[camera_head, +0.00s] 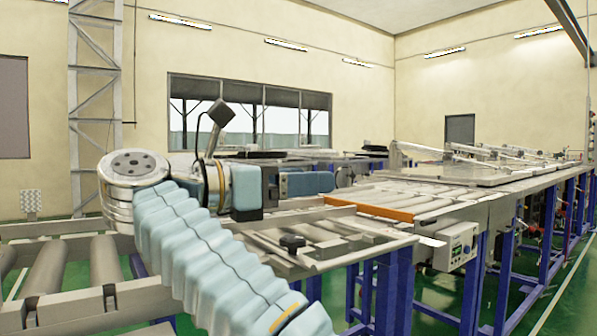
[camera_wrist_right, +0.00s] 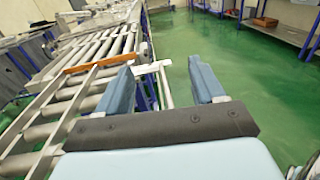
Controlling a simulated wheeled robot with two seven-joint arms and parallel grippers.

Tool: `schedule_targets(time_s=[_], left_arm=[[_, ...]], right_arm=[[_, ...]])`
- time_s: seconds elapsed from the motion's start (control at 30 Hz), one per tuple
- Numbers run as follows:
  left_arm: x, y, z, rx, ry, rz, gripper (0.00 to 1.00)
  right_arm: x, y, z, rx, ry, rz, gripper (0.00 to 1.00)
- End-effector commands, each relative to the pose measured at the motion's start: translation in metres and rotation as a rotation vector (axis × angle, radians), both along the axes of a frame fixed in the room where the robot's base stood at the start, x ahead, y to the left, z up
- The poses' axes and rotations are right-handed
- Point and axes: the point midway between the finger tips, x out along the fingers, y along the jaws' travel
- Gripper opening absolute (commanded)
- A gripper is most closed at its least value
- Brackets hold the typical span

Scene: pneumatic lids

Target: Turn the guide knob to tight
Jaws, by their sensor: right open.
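A black knob (camera_head: 292,242), which I take to be the guide knob, sits on the metal guide rail (camera_head: 340,252) at the near side of the roller conveyor. The frames do not show whether it is tight or loose. My right gripper (camera_head: 312,183) is above and beyond the knob in the head view, apart from it. In the right wrist view its two blue fingers (camera_wrist_right: 160,66) are spread wide with nothing between them. I cannot make out the knob clearly in the wrist view. My left gripper is not in view.
The conveyor has an orange crossbar (camera_head: 372,211), also seen in the wrist view (camera_wrist_right: 90,64). A white control box (camera_head: 456,247) hangs on its side. More rollers (camera_head: 68,268) lie at the left. Open green floor (camera_wrist_right: 235,110) lies right of the conveyor.

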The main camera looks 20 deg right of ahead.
Motion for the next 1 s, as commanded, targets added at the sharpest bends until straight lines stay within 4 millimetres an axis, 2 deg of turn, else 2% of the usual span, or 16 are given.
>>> schedule_targets(time_s=[0.03,0.1,0.3,0.47,0.73,0.8,0.87,0.97,1.0], left_arm=[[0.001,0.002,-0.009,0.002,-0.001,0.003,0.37],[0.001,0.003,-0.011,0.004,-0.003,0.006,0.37],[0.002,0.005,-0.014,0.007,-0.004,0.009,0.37],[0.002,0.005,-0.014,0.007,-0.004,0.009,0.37],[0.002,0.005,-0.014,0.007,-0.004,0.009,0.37],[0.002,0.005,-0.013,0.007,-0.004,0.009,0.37],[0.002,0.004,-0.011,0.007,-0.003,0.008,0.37],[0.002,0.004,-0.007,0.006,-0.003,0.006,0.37],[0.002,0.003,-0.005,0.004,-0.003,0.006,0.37]], right_arm=[[-0.011,0.005,0.000,0.000,-0.005,0.002,0.68],[-0.025,0.009,0.008,0.001,-0.005,0.002,0.68],[-0.051,0.017,0.022,0.000,-0.002,0.001,0.68],[-0.057,0.018,0.025,-0.001,0.000,-0.001,0.68],[-0.056,0.018,0.026,-0.003,0.002,0.000,0.68],[-0.049,0.012,0.030,-0.022,0.018,0.010,0.68],[-0.032,0.001,0.038,-0.069,0.054,0.032,0.68],[0.016,-0.033,0.062,-0.220,0.172,0.103,0.68],[0.040,-0.050,0.073,-0.304,0.235,0.139,0.68]])
